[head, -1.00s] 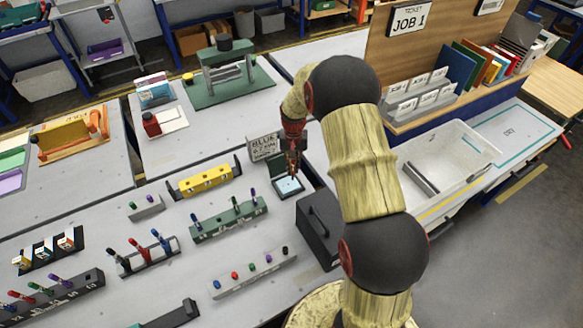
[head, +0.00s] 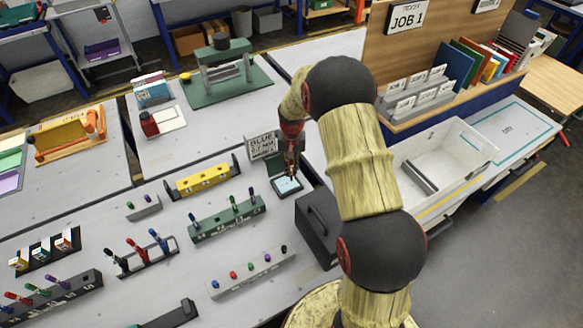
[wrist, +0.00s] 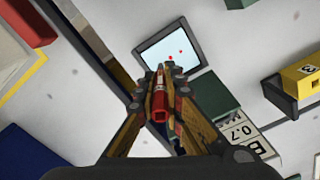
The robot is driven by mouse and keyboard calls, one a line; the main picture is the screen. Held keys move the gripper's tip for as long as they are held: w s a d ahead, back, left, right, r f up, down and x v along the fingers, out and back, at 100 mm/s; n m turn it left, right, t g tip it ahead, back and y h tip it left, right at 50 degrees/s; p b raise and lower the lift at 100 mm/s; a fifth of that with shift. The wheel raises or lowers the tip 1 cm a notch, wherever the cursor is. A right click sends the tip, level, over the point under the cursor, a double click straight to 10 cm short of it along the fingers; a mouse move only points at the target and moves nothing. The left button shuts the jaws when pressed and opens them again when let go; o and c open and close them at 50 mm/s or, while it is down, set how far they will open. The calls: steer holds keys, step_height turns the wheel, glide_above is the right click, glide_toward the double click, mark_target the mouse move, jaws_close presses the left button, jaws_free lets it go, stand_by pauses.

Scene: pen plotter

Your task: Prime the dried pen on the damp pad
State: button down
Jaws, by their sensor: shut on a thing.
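The damp pad (head: 289,185) is a small dark-framed tray with a pale blue-white surface and a dark green raised lid behind it. In the wrist view the pad (wrist: 152,50) carries a few small red marks. My gripper (head: 291,168) is over the pad, pointing down. In the wrist view my gripper (wrist: 160,85) is shut on a red pen (wrist: 160,104), its far end directed at the pad's near edge. The pen's tip is hidden by the fingers, so I cannot tell whether it touches the pad.
A sign (head: 262,146) reading BLUE 0.7 stands behind the pad. A black box with a handle (head: 318,228) is close on the right. A yellow block (head: 204,180) and green pen rack (head: 228,218) are to the left. A white bin (head: 445,160) is farther right.

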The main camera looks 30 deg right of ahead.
steer(key=shift+f, duration=0.2)
steer(key=shift+r+p, duration=2.35)
steer(key=shift+r, duration=1.55)
